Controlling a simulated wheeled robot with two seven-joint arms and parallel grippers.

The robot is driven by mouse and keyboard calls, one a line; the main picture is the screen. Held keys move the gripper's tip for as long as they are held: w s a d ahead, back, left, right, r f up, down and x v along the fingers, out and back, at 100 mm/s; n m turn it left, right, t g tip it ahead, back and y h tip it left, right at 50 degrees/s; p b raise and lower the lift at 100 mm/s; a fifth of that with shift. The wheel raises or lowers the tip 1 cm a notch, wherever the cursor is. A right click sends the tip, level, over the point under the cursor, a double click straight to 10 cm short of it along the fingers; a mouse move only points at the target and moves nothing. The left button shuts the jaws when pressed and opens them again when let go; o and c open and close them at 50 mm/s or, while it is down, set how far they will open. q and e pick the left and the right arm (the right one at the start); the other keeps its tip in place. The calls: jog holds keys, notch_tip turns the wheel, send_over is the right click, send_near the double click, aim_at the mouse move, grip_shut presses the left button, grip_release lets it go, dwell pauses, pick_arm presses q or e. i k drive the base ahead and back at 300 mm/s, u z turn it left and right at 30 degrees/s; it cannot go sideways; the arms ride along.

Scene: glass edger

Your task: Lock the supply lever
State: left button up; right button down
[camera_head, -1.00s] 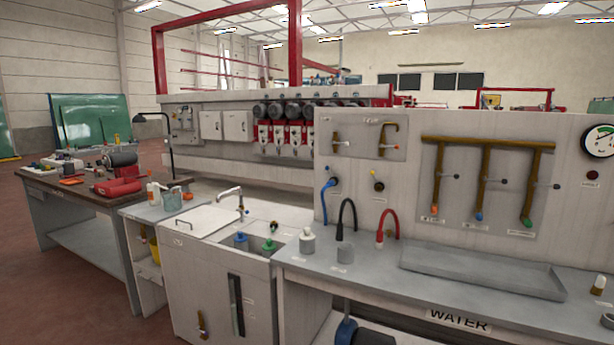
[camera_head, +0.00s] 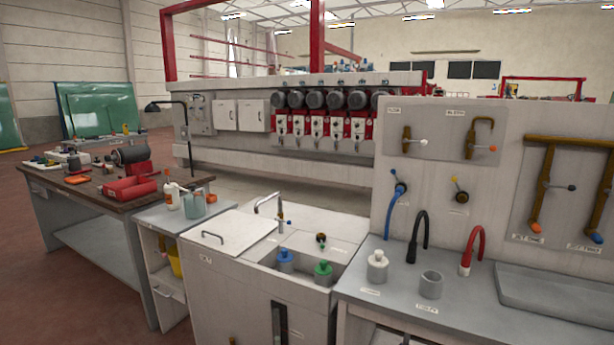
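Several levers show on the grey wall panel at the right. One brown valve with a pale-knobbed lever (camera_head: 415,141) sits on the upper plate. The labels are too small to tell which is the supply lever. I see no lock. Neither of my grippers is in view.
A grey bench (camera_head: 390,300) with a white bottle (camera_head: 377,266), a grey cup (camera_head: 430,285) and a shallow tray (camera_head: 560,318) stands below the panel. A sink cabinet (camera_head: 225,300) is left of it. A cluttered workbench (camera_head: 70,187) stands farther left, with open red floor (camera_head: 40,290) in front.

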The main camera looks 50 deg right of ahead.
aim_at(393, 171)
jog(key=u, duration=0.15)
jog(key=i, duration=1.45)
jog(key=z, duration=0.6)
jog(key=i, duration=0.85)
jog(key=z, duration=1.5)
jog(key=i, duration=0.5)
jog(key=z, duration=0.4)
